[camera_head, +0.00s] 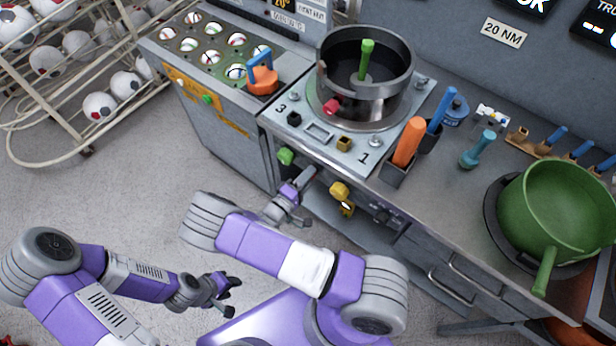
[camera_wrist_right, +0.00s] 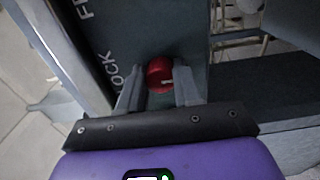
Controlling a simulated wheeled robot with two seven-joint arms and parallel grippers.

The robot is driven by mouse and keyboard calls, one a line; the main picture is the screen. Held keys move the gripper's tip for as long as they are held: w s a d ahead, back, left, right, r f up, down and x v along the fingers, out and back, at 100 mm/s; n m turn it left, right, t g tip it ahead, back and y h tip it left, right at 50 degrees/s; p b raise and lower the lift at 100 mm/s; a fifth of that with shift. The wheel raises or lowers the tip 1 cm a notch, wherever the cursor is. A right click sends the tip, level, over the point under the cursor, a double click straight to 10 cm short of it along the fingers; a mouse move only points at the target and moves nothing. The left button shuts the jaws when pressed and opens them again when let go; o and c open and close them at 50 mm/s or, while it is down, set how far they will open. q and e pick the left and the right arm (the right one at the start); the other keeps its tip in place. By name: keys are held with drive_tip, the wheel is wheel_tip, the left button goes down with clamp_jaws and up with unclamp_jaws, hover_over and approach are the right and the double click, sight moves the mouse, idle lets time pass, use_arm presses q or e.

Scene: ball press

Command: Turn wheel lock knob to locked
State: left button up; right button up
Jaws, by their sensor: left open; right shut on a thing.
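The red wheel lock knob (camera_wrist_right: 159,72) sits on a grey panel in the right wrist view. A light mark on its face points to the right. Beside it are the letters "LOCK" (camera_wrist_right: 126,80) and, further up, a cut-off word starting "FR". My right gripper (camera_wrist_right: 159,88) is shut on the knob, one finger on each side. In the head view my right gripper (camera_head: 304,182) is low at the front of the press bench (camera_head: 317,149), and the knob is hidden there. My left gripper (camera_head: 230,293) is open and empty over the floor, away from the bench.
A green knob (camera_head: 286,156) and a yellow handle (camera_head: 340,191) stick out from the bench front near my right gripper. A ball rack (camera_head: 75,130) stands at the back left. Floor at the left is clear.

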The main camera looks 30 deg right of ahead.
idle(0.3)
drive_tip(key=o, duration=1)
drive_tip(key=shift+o, duration=0.2)
drive_tip(key=v, duration=0.7)
drive_tip(key=shift+a, duration=0.3)
drive_tip(key=shift+s, duration=0.1)
